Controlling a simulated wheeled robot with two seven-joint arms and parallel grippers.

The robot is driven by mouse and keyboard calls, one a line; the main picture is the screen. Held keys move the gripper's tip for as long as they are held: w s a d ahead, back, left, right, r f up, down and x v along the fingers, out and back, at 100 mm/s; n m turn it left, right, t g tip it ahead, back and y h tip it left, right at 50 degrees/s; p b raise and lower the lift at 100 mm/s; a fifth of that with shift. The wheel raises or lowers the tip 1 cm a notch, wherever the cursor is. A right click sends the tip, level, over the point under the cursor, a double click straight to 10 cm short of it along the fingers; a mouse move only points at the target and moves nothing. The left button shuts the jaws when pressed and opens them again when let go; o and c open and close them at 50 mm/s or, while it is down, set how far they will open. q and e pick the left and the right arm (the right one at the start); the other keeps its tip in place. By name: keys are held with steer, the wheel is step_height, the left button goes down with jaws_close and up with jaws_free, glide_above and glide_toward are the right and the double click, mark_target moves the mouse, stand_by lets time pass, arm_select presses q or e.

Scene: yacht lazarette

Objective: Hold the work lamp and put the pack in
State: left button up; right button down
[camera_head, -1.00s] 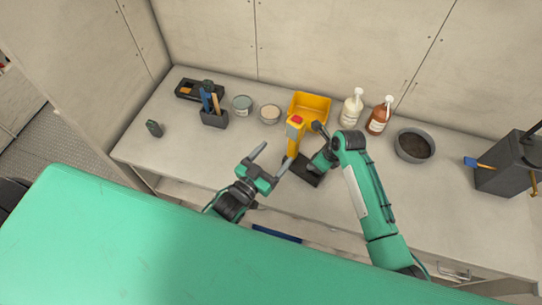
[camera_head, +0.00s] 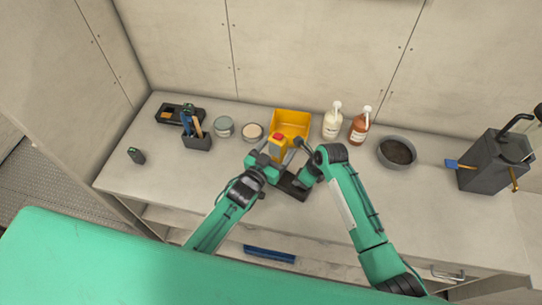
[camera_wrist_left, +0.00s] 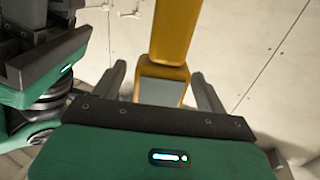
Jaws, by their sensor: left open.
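The yellow work lamp (camera_head: 278,150) with a red top stands upright near the middle of the bench. My left gripper (camera_head: 270,157) is open, with its fingers around the lamp. In the left wrist view the lamp's yellow body (camera_wrist_left: 175,35), with a grey panel low on it, shows between the two spread fingertips (camera_wrist_left: 160,85). My right gripper (camera_head: 300,165) is close on the lamp's right side; its jaws are too hidden to read. A small dark green block (camera_head: 136,155), which may be the pack, lies alone at the bench's left.
Behind the lamp is a yellow bin (camera_head: 291,118). A dark flat piece (camera_head: 293,187) lies below the right gripper. Tins, a tool holder (camera_head: 197,142) and a black tray stand left; two pump bottles, a grey bowl (camera_head: 397,151) and a grey box stand right.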

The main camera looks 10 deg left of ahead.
arm_select(q)
steer(key=shift+w, duration=0.2)
steer(key=c, duration=1.4)
